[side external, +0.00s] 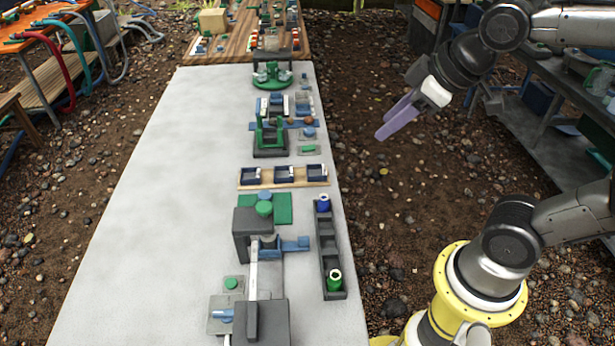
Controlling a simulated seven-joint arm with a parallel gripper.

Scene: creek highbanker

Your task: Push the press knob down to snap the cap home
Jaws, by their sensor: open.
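My gripper (384,127) hangs over the dirt to the right of the long pale grey table (150,200), with its lilac fingers pointing down and left. The fingers are open, with nothing seen between them. They are well apart from everything on the table. I cannot tell for certain which part is the press knob. A round green knob (264,209) sits by a dark grey block (247,236) and a green plate (284,207), with a blue disc (264,195) just behind it. A smaller green disc (231,283) sits on a grey block nearer the front. No cap is clearly identifiable.
A dark tray (329,255) on the right holds a blue spool (323,203) and a green spool (334,280). A wooden rack (284,177) with dark boxes and several fixtures stand farther back. The table's left side is clear. A grey bench (545,110) stands at right.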

